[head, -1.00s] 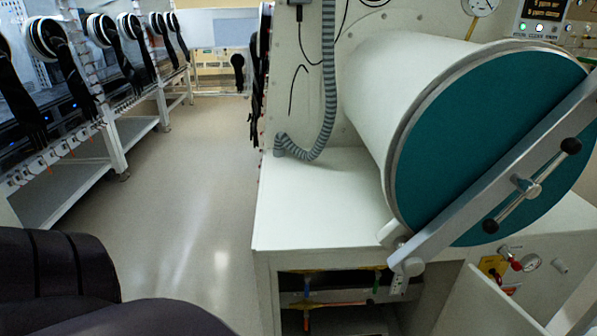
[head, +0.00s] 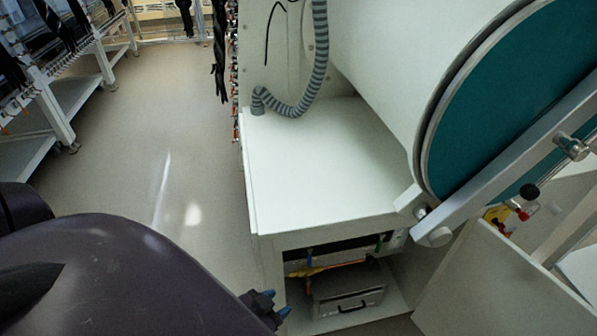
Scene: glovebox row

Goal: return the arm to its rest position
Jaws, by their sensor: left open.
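My left arm (head: 130,270), dark and smooth, fills the lower left of the head view. My left gripper (head: 276,302) shows at the bottom, small and dark with blue fingertips, partly hidden behind the arm. It is open, and I see nothing between its fingers. In the picture it lies beside the front left edge of the white cabinet. My right gripper is not in view.
The white cabinet (head: 320,170) carries a large antechamber with a teal door (head: 510,100) and a grey locking bar (head: 520,165). Below, an open shelf holds a grey box (head: 347,303); a panel (head: 500,285) stands out at the right. Clear floor (head: 150,150) lies left.

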